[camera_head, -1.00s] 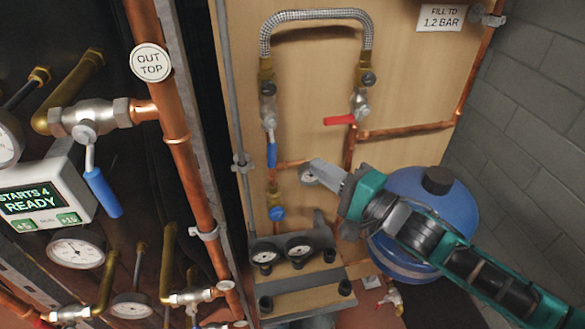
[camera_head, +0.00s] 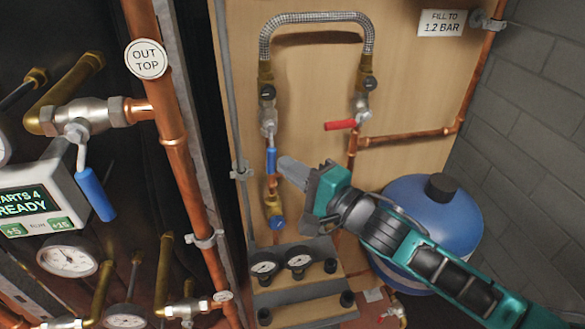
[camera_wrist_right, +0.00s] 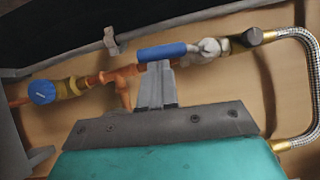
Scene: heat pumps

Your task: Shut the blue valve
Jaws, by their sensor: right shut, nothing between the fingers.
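The blue valve's lever (camera_head: 271,160) hangs straight down along the vertical pipe on the wooden board, below a grey valve body. It also shows in the right wrist view as a blue handle (camera_wrist_right: 162,52), lying in line with the pipe. My right gripper (camera_head: 286,164) is shut and empty, its fingertips close to the right side of the lever. In the right wrist view the shut fingers (camera_wrist_right: 156,72) reach up to the lever's edge; I cannot tell if they touch. My left gripper is not in view.
A red lever (camera_head: 340,125) sits right of the blue one, under a braided hose (camera_head: 318,22). A blue knob (camera_head: 277,222) and two gauges (camera_head: 299,260) are below. A blue tank (camera_head: 430,215) stands behind my right arm. Another blue lever (camera_head: 96,194) is at left.

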